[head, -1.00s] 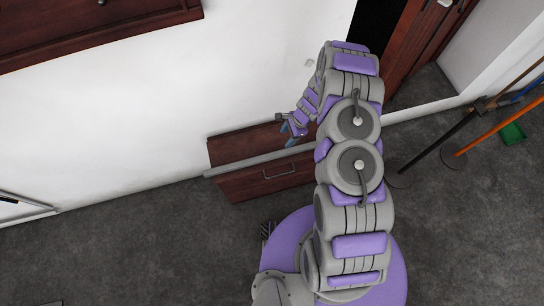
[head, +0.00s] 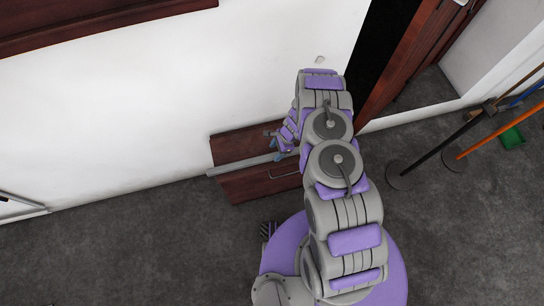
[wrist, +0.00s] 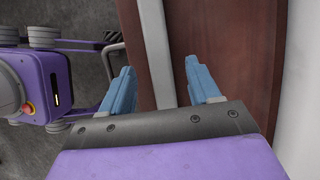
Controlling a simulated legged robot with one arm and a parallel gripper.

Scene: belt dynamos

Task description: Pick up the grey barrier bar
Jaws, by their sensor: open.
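The grey barrier bar (head: 240,164) lies along the top of a dark red-brown wooden cabinet (head: 238,146) by the white wall, its left end sticking out past the cabinet. My arm covers its right part in the head view. My gripper (head: 277,146) is over the cabinet top at the bar. In the wrist view the bar (wrist: 156,50) runs lengthwise between the two blue fingers of my open gripper (wrist: 162,82), with a gap to each finger. I cannot tell how far the fingertips are above it.
The cabinet has a drawer handle (head: 284,175) on its front. The white wall (head: 150,100) is close behind it. Long-handled tools (head: 435,146) lean at the right near a doorway. The grey floor (head: 130,235) at the left is mostly clear.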

